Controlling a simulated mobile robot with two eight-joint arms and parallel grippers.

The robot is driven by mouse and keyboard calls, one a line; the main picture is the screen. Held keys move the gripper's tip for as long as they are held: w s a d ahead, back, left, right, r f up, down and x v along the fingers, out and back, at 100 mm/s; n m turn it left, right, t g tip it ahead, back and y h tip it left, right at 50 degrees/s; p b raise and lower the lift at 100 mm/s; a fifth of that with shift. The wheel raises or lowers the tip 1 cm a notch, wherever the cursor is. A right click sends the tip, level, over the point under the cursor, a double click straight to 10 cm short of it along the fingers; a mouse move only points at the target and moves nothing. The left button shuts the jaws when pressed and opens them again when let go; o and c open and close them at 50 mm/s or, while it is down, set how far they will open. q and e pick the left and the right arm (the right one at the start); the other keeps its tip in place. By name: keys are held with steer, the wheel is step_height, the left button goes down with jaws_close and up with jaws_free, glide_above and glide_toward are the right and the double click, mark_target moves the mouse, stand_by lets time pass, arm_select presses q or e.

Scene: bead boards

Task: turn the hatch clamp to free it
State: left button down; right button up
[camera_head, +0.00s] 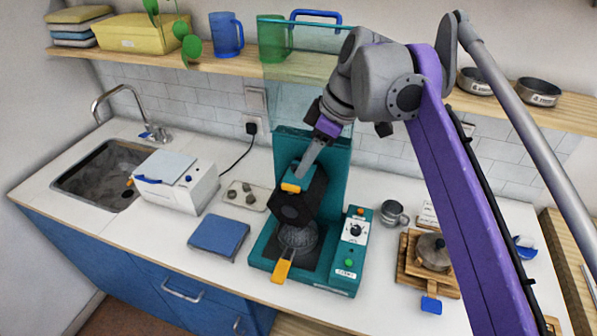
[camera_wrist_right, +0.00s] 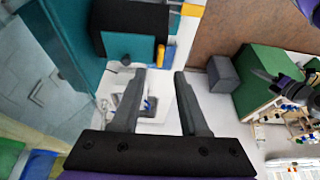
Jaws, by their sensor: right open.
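A teal machine (camera_head: 262,248) stands on the counter with a black tilted head (camera_head: 300,207) above a domed mesh part (camera_head: 298,240). An orange lever (camera_head: 282,271) sticks out at its front, and a teal piece with an orange edge (camera_head: 291,187) tops the black head. I cannot tell which of these is the hatch clamp. My right gripper (camera_head: 304,168) is at the top of the head, close to the teal piece; contact is unclear. In the right wrist view its two fingers (camera_wrist_right: 160,76) are apart with nothing between them.
A clear greenish panel (camera_head: 300,75) rises behind the machine. A control box (camera_head: 354,235) is at its right, a blue pad (camera_head: 219,236) at its left. A wooden stand with a pot (camera_head: 434,252) and a metal cup (camera_head: 391,213) are further right. A shelf (camera_head: 225,62) runs above.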

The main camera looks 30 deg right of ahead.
arm_select(q)
steer(key=shift+w+r, duration=0.15)
steer(key=shift+r, duration=0.15)
arm_select(e)
steer(key=v, duration=0.4)
